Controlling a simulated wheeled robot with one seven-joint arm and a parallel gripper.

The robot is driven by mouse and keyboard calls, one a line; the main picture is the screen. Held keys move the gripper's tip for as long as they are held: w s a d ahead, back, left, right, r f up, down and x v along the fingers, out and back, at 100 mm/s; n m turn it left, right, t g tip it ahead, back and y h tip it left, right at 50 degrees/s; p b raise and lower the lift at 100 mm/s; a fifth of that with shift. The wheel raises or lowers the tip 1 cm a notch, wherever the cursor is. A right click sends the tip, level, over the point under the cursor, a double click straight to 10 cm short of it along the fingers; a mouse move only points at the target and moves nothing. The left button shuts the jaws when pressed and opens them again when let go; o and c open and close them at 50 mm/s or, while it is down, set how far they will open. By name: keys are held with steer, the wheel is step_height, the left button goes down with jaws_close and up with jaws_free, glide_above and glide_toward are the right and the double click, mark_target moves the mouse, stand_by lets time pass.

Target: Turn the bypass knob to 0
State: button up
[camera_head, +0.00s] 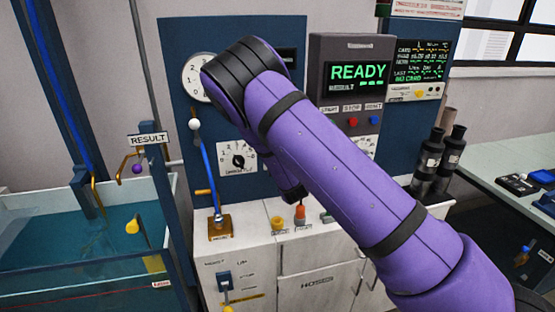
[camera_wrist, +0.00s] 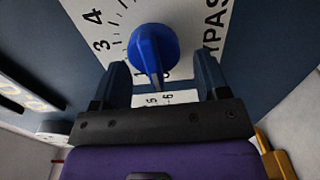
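The bypass knob (camera_wrist: 152,48) is blue and shows in the wrist view on a white scale plate (camera_wrist: 110,22) lettered "PASS" at its right. The digits 3 and 4 show left of the knob, and its narrow end points down toward my gripper. My gripper (camera_wrist: 161,62) is open, with one dark finger on each side of the knob and gaps between. Contact cannot be told. In the head view my purple arm covers the gripper and the knob.
In the head view, a dial with a black knob (camera_head: 238,160) sits left of my arm. A READY display box (camera_head: 350,75) with buttons stands behind it. A blue lever (camera_head: 208,175), a water tank (camera_head: 80,245) and dark bottles (camera_head: 435,160) stand around.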

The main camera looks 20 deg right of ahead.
steer(key=s, duration=1.1)
steer(key=shift+w, duration=0.1)
steer(key=s+d+r+m+g, duration=0.3)
steer(key=s+r+m+g, duration=0.15)
steer(key=r+m, duration=0.3)
steer(key=s+d+r+m+g, duration=0.35)
steer(key=s+r+m, duration=0.2)
steer(key=r, duration=0.35)
steer(key=s+d+r+m+g, duration=0.1)
steer(key=s+r, duration=0.2)
steer(key=s, duration=0.6)
steer(key=s+r+m+g, duration=0.2)
steer(key=s+r, duration=0.2)
steer(key=s, duration=0.5)
steer(key=s+d+r+m+g, duration=0.1)
steer(key=s+r, duration=0.3)
steer(key=s, duration=0.6)
steer(key=shift+d+m+g, duration=0.35)
steer(key=shift+m+g, duration=0.05)
steer(key=shift+m, duration=0.2)
